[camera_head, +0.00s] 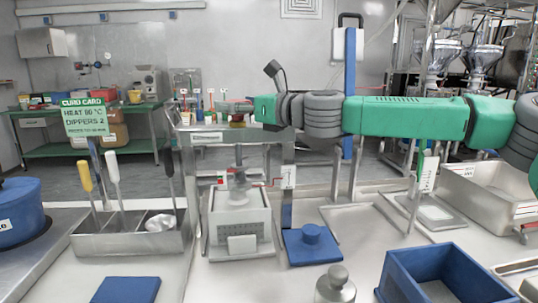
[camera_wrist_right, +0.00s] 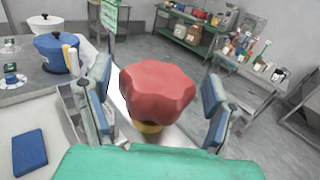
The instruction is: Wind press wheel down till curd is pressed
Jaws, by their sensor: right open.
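The press wheel is a red lobed knob (camera_wrist_right: 158,88) with a yellow collar beneath it in the right wrist view. In the head view it shows only small, as a red rim (camera_head: 236,106) on top of the metal press frame (camera_head: 240,134). My right gripper (camera_wrist_right: 158,103) is open, with one finger on each side of the wheel and a visible gap at each side. In the head view this gripper (camera_head: 262,110) is at the wheel's right side. Below stands a pale perforated box (camera_head: 238,222) with a metal plunger (camera_head: 238,178) above it. The curd is hidden. My left gripper is not in view.
A steel bin with ladles (camera_head: 130,238) stands left of the press, and a blue pot (camera_head: 20,215) is farther left. A blue weight (camera_head: 311,245), a metal canister (camera_head: 335,286) and a blue crate (camera_head: 440,275) stand to the right. A green sign (camera_head: 86,118) rises at left.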

